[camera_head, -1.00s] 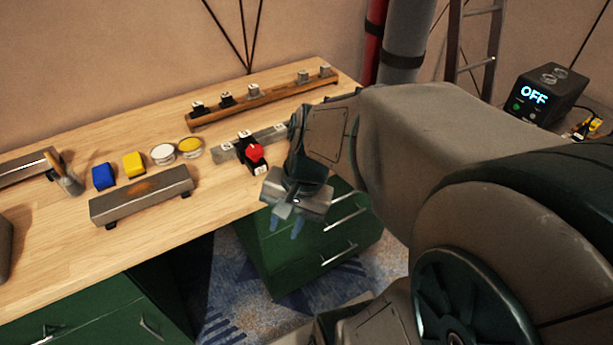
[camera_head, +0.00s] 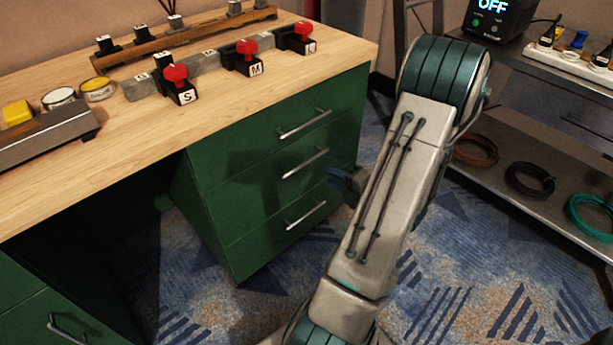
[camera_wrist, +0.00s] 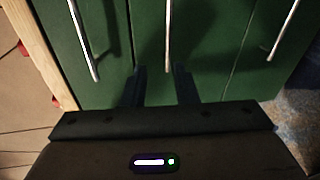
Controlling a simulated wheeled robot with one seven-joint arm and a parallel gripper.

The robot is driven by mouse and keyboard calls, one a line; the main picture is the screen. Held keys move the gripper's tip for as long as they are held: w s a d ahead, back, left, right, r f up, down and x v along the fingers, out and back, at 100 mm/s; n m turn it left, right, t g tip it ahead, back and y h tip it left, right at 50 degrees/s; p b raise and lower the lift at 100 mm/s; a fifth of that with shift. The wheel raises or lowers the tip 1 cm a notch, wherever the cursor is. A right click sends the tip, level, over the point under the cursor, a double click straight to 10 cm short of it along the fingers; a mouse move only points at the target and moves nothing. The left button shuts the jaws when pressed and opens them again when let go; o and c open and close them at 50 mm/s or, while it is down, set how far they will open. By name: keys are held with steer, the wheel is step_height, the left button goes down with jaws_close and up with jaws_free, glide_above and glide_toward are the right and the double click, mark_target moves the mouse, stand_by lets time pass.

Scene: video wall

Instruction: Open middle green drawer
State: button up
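The green drawer unit under the wooden desk has three drawers, all flush and shut. The middle green drawer (camera_head: 252,190) has a silver bar handle (camera_head: 305,165). In the wrist view the middle handle (camera_wrist: 174,35) runs lengthwise, its lower end between my fingers. My gripper (camera_wrist: 159,72) is open, with two dark fingers apart and pointing at the drawer front. I cannot tell whether they touch the handle. In the head view my gripper (camera_head: 345,184) is just right of the middle handle, partly hidden by my arm.
The top handle (camera_head: 306,124) and bottom handle (camera_head: 306,215) are close above and below. The desk top (camera_head: 140,130) carries red-knobbed blocks. A metal shelf (camera_head: 540,190) with cable coils stands at right. Blue patterned carpet (camera_head: 290,275) lies clear before the drawers.

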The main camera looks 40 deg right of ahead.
mark_target(307, 161)
steer(key=shift+m+h, duration=0.6)
steer(key=shift+m, duration=0.3)
steer(key=shift+d+f+b+x, duration=0.25)
steer(key=shift+b+x, duration=0.55)
steer(key=shift+x, duration=1.4)
steer(key=shift+d+f+b+x, duration=0.25)
steer(key=shift+b+x, duration=0.5)
steer(key=shift+x, duration=1.45)
steer(key=shift+d+f+b+x, duration=0.15)
steer(key=shift+d+b+x, duration=0.45)
steer(key=shift+x, duration=1.6)
steer(key=shift+s+a, duration=0.1)
steer(key=shift+a, duration=0.15)
steer(key=shift+c, duration=0.4)
jaws_close()
